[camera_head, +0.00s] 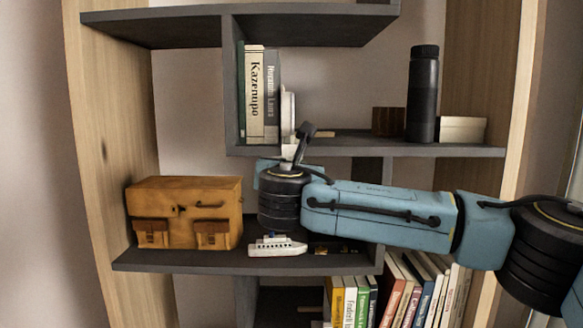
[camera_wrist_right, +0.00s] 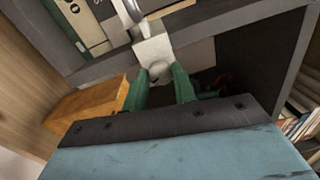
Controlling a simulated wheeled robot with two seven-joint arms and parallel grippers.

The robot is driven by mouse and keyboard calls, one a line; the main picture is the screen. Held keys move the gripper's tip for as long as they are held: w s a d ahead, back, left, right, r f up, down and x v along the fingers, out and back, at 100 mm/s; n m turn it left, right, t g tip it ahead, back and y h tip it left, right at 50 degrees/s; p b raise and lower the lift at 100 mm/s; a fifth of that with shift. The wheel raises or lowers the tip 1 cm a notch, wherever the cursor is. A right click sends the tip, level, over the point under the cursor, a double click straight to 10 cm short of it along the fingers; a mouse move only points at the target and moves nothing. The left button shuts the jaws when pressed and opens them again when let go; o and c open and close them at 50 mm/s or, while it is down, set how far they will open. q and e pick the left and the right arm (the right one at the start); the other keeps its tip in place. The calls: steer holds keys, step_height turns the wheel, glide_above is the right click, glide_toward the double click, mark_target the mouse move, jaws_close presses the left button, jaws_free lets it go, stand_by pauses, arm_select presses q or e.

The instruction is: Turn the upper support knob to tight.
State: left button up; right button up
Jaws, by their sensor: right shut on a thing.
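In the right wrist view a light grey, rounded knob (camera_wrist_right: 159,72) sits between the two green fingertips of my right gripper (camera_wrist_right: 160,80), which is shut on it. A pale, blocky support piece (camera_wrist_right: 153,46) is just beyond the knob, with a whitish curved part above it. In the head view a pale upright part (camera_head: 288,108) shows above my right wrist. The wrist hides the knob and the fingers there. I cannot read any tight marking. My left gripper is not in view.
A brown leather case (camera_head: 186,212) and a small white toy ship (camera_head: 277,246) are on the lower shelf (camera_head: 200,262). Books (camera_head: 262,95), a black bottle (camera_head: 422,92) and small boxes stand on the upper shelf. More books (camera_head: 425,285) are below my right arm.

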steer(key=m+b, duration=0.4)
steer(key=m, duration=0.6)
steer(key=m+y+b, duration=0.1)
steer(key=m+b, duration=0.3)
steer(key=m, duration=0.7)
steer(key=shift+d+g, duration=0.1)
steer(key=shift+g, duration=0.2)
stand_by(0.4)
steer(key=o, duration=1)
steer(key=shift+s, duration=0.1)
